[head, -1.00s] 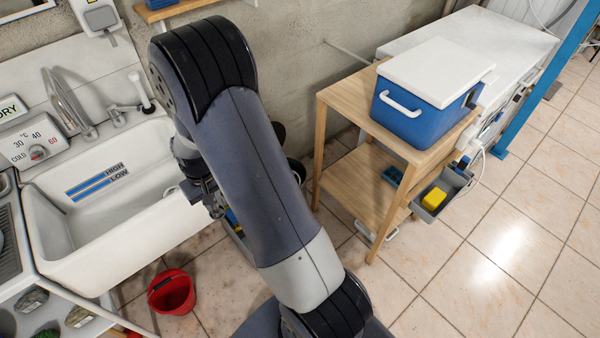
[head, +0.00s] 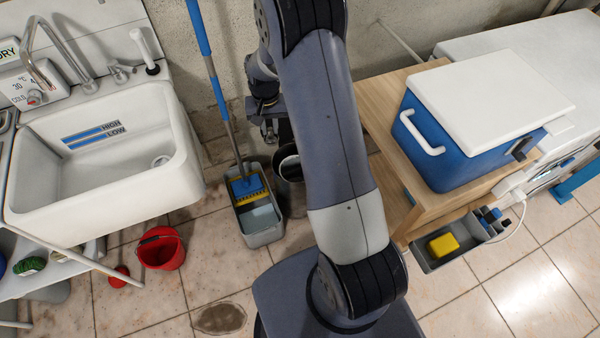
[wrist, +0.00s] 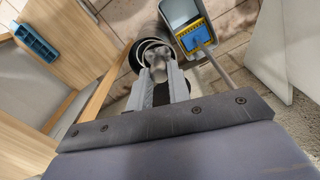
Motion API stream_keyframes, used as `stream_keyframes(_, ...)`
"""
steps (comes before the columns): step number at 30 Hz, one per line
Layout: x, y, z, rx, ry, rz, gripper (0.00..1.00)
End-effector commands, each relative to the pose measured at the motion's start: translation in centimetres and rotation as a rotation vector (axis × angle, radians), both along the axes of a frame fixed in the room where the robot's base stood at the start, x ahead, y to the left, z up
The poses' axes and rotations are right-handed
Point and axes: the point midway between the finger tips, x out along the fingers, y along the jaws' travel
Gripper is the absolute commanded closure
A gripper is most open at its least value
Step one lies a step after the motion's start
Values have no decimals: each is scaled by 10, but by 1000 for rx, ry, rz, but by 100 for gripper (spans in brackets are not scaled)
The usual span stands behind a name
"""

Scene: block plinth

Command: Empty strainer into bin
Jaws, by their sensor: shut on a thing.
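My gripper (head: 268,130) is mostly behind my arm in the head view. In the wrist view my gripper (wrist: 157,77) is shut on a small grey metallic thing (wrist: 154,58), which looks like the strainer. Its contents cannot be made out. A dark round bin (head: 290,172) with a pale rim stands on the floor beside the wooden table, partly hidden by my arm. In the wrist view the bin (wrist: 131,60) shows directly beyond the fingertips. My gripper is above it, and the held thing overlaps its opening in that view.
A grey mop bucket (head: 260,225) with a blue-handled mop (head: 205,45) stands left of the bin. The white sink (head: 120,180) is further left, with a red bucket (head: 160,248) below. A wooden table (head: 385,95) carrying a blue cooler (head: 440,140) is right.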

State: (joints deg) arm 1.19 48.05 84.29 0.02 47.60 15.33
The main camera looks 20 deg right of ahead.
Motion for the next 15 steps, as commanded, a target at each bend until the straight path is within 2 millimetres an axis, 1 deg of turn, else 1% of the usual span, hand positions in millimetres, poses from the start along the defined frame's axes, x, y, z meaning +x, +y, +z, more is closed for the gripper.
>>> stream_keyframes(1,12,-2,-6,0,-2,-47,100)
stream_keyframes(3,25,-5,-10,0,-1,-117,100)
stream_keyframes(15,96,-24,-32,1,0,-510,100)
